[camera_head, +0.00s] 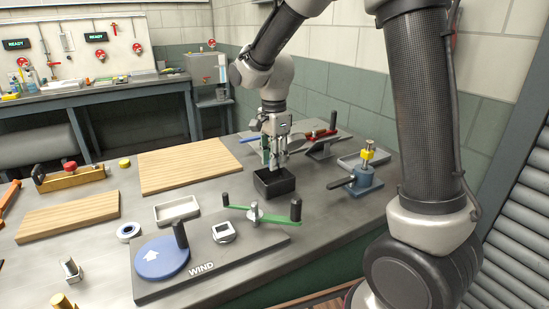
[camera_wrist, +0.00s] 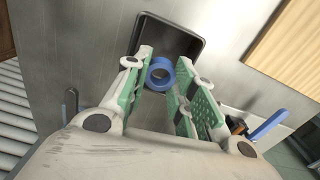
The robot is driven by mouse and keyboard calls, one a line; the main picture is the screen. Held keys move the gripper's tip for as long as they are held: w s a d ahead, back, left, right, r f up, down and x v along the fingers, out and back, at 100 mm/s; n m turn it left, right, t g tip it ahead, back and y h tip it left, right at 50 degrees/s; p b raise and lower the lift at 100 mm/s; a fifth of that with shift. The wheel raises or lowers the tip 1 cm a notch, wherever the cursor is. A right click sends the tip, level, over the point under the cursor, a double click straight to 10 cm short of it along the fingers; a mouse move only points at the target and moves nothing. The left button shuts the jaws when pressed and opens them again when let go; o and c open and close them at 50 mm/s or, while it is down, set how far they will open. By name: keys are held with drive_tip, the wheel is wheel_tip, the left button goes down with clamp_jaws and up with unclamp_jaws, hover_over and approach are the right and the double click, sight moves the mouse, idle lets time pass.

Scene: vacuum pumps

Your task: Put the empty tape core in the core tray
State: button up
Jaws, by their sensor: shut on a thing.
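The empty tape core, a blue ring (camera_wrist: 169,72), shows in the wrist view between the green pads of my gripper (camera_wrist: 160,80). My gripper is shut on it. In the head view my gripper (camera_head: 271,160) points down right over the black open tray (camera_head: 276,188), and the ring cannot be made out there. In the wrist view the black tray (camera_wrist: 174,38) lies beyond the ring, which overlaps its opening. I cannot tell how far the ring is above the tray floor.
In front of the black tray is a winding board (camera_head: 215,258) with a blue disc and green crank. A white tray (camera_head: 176,211) and a white ring (camera_head: 129,231) are to the left. A blue clamp with a yellow part (camera_head: 365,176) stands to the right. Wooden boards (camera_head: 186,165) lie behind left.

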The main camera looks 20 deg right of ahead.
drive_tip(key=shift+f, duration=2.5)
drive_tip(key=shift+f, duration=0.1)
drive_tip(key=shift+f, duration=0.65)
drive_tip(key=shift+f, duration=0.2)
drive_tip(key=o, duration=0.8)
drive_tip(key=shift+c, duration=0.2)
